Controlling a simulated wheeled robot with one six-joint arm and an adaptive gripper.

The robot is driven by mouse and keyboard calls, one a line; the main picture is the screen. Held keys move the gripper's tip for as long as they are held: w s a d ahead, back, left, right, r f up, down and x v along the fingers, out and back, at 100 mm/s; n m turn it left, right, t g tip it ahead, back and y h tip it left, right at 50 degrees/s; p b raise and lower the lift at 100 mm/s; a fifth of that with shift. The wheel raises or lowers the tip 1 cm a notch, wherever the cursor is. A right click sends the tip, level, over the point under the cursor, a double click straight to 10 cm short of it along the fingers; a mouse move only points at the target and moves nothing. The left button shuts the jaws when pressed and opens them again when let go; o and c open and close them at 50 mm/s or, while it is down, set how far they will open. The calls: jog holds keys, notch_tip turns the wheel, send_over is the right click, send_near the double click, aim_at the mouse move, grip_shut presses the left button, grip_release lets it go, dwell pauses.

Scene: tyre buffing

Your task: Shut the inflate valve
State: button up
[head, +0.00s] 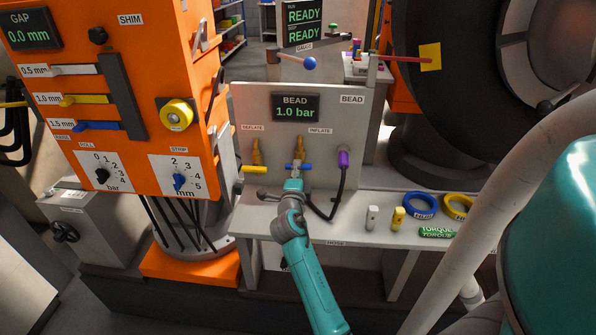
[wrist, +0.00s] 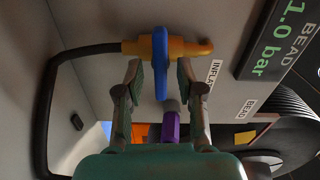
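The inflate valve has a brass body (head: 299,148) and a blue handle (head: 304,166) on the grey panel under the INFLATE label. The handle lies crosswise to the brass body; in the wrist view the handle (wrist: 160,62) stands upright in the picture, across the sideways brass body (wrist: 198,48). My gripper (head: 294,184) is just in front of this valve. In the wrist view my gripper (wrist: 160,75) is open, its fingertips on either side of the blue handle with gaps showing. Whether either tip touches the valve cannot be told. The BEAD display (head: 295,108) reads 1.0 bar.
The deflate valve's yellow handle (head: 255,169) is close on the left. A purple connector (head: 343,158) with a black hose (head: 338,196) is close on the right. A grey block (head: 372,217), a yellow block (head: 398,217) and rings stand on the bench (head: 345,232).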

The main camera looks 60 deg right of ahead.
jog(key=shift+v, duration=2.55)
jog(key=shift+a, duration=0.1)
jog(key=v, duration=1.1)
jog(key=shift+s+a, duration=0.15)
jog(key=shift+a, duration=0.25)
jog(key=s+a+f+n+t+y, duration=0.35)
jog(key=a+f+n+y, duration=0.2)
jog(key=a+n, duration=0.4)
jog(key=s+a+f+n+t+y, duration=0.3)
jog(key=s+a+f+n+y, duration=0.15)
jog(key=a+f+n, duration=0.5)
jog(key=s+a+r+n+y, duration=0.3)
jog(key=s+a+r+n, duration=0.1)
jog(key=s, duration=0.4)
jog(key=s+a+r+n+t+y, duration=0.1)
jog(key=s+a+r+n+y, duration=0.2)
jog(key=s+a+n, duration=0.4)
jog(key=shift+s+a+r+n+y, duration=0.3)
jog(key=shift+s+a+r, duration=0.6)
jog(key=shift+s, duration=0.25)
